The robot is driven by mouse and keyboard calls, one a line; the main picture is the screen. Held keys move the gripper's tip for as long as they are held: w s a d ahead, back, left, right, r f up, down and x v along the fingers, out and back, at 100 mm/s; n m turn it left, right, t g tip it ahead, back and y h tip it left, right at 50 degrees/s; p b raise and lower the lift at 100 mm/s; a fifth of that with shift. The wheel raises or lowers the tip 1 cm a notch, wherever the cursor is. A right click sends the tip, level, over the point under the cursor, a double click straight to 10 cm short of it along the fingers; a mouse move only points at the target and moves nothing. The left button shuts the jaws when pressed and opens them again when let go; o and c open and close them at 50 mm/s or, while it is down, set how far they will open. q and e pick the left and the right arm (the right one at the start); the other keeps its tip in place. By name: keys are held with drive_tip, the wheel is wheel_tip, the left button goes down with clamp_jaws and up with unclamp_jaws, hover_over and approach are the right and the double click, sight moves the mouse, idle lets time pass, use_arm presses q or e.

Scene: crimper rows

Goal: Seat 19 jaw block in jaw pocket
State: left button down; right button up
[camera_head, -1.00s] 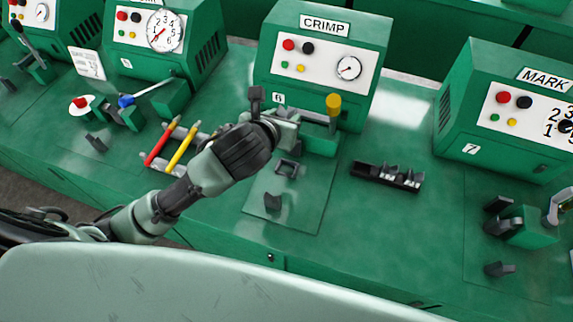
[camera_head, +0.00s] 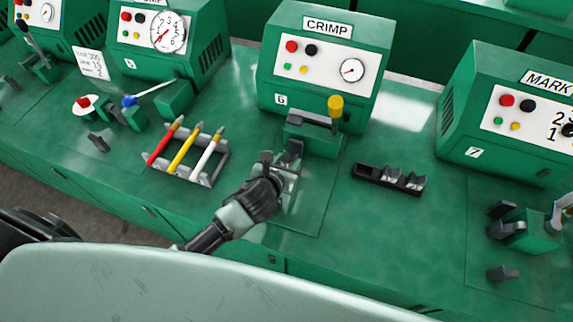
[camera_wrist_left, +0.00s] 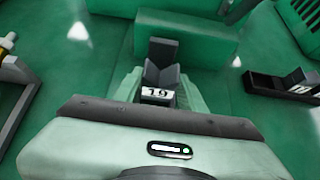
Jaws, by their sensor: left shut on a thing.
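My left gripper (camera_head: 287,178) reaches over the plate (camera_head: 312,205) in front of the CRIMP machine (camera_head: 318,80). It is shut on the 19 jaw block (camera_wrist_left: 158,92), a dark block with a V notch and a white "19" label, which shows between its pale fingers in the left wrist view. A dark upright piece (camera_wrist_left: 162,50) stands just beyond the block there. The jaw pocket is hidden behind the gripper in the head view, so I cannot tell whether the block is in it or above it. My right gripper is not in view.
A dark rack (camera_head: 388,179) with two labelled blocks lies to the right. A rack of red, yellow and white tools (camera_head: 190,165) stands to the left. The yellow-knobbed lever (camera_head: 335,106) is at the machine front.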

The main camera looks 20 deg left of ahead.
use_arm(q)
drive_tip(key=shift+s+f, duration=0.45)
drive_tip(key=shift+f, duration=0.35)
drive_tip(key=c, duration=1.1)
unclamp_jaws()
drive_tip(key=shift+f, duration=0.15)
drive_tip(key=shift+o, duration=1.3)
drive_tip(key=shift+w, duration=0.3)
